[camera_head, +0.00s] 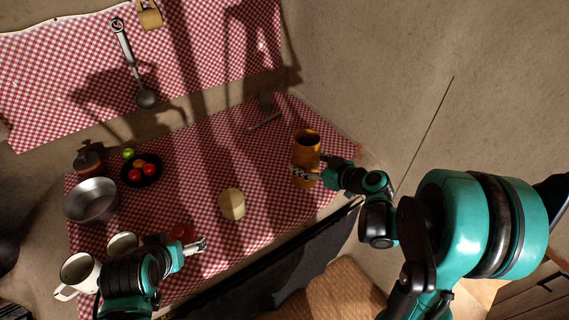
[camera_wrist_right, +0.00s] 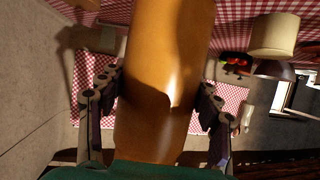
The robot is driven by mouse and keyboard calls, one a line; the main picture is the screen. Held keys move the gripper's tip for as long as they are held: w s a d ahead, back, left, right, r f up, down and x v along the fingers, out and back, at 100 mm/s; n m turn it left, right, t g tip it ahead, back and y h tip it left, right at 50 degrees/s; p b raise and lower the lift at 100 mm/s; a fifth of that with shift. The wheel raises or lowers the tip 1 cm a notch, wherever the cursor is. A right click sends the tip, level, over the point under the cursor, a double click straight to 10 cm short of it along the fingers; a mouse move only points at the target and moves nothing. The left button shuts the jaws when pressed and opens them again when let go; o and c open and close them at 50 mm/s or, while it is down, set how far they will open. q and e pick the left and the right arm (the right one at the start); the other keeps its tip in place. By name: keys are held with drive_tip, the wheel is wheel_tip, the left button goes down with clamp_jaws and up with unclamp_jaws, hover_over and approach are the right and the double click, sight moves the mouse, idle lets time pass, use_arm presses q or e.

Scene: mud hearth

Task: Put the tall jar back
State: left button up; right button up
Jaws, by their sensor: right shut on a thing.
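The tall jar (camera_head: 307,145) is orange-brown and stands upright at the right end of the checked cloth. My right gripper (camera_head: 305,175) is shut on the jar, with its fingers around the lower part. In the right wrist view the jar (camera_wrist_right: 165,60) fills the middle, with a finger on each side of it, the right gripper (camera_wrist_right: 158,88) closed against its wall. Whether its base touches the cloth cannot be told. My left gripper (camera_head: 196,246) is low over the front left of the cloth, apart from the jar; its opening is unclear.
A cream pot (camera_head: 232,204) stands left of the jar. A dark hammer-like tool (camera_head: 265,118) lies behind. A black bowl of tomatoes (camera_head: 141,171), a metal bowl (camera_head: 91,200), a lidded pot (camera_head: 88,160) and white mugs (camera_head: 78,270) are at left. A wall rises behind the jar.

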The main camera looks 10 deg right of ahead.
sight(312, 153)
use_arm(q)
wheel_tip(312, 153, up, 4)
drive_tip(key=p, duration=0.3)
drive_tip(key=shift+f+b, duration=2.4)
drive_tip(key=shift+f, duration=0.1)
use_arm(e)
drive_tip(key=shift+w+a+f+n+g+y, duration=0.4)
drive_tip(key=shift+w+a+f, duration=0.45)
drive_tip(key=shift+w+f, duration=0.65)
drive_tip(key=shift+w+a+f+n+g+y, duration=0.2)
drive_tip(key=shift+w+a+f+n+y, duration=0.5)
drive_tip(key=shift+w, duration=1.25)
drive_tip(key=shift+w+a+f+n+g+y, duration=0.25)
drive_tip(key=shift+w+a+f, duration=0.7)
drive_tip(key=shift+w+f, duration=0.7)
drive_tip(key=shift+r, duration=0.2)
drive_tip(key=shift+f, duration=0.15)
drive_tip(key=o, duration=1.4)
use_arm(q)
drive_tip(key=shift+f, duration=0.1)
